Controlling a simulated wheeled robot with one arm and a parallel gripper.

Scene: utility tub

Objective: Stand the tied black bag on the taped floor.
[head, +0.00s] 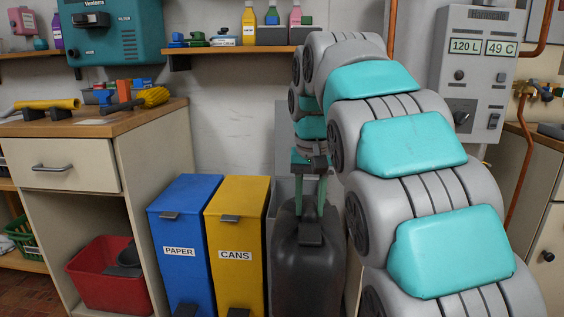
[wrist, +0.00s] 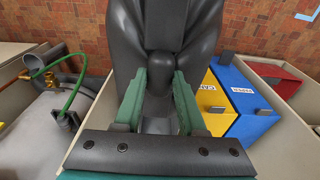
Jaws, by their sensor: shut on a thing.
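The tied black bag (head: 308,270) hangs upright below my gripper (head: 309,208) in the head view, right of the yellow bin; its bottom is cut off by the frame. In the wrist view, my gripper (wrist: 161,88) has its two green fingers shut on the tied neck of the bag (wrist: 185,30). The bag's body fills the top middle there. A corner of light blue tape (wrist: 308,16) shows on the brick-patterned floor at the top right of the wrist view, apart from the bag. I cannot tell whether the bag touches anything below.
A blue PAPER bin (head: 185,225) and a yellow CANS bin (head: 237,270) stand left of the bag. A pale grey container (head: 281,187) is close behind it. A red tub (head: 105,285) sits under the left counter. Bare brick-patterned floor (wrist: 255,30) shows beyond the bins.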

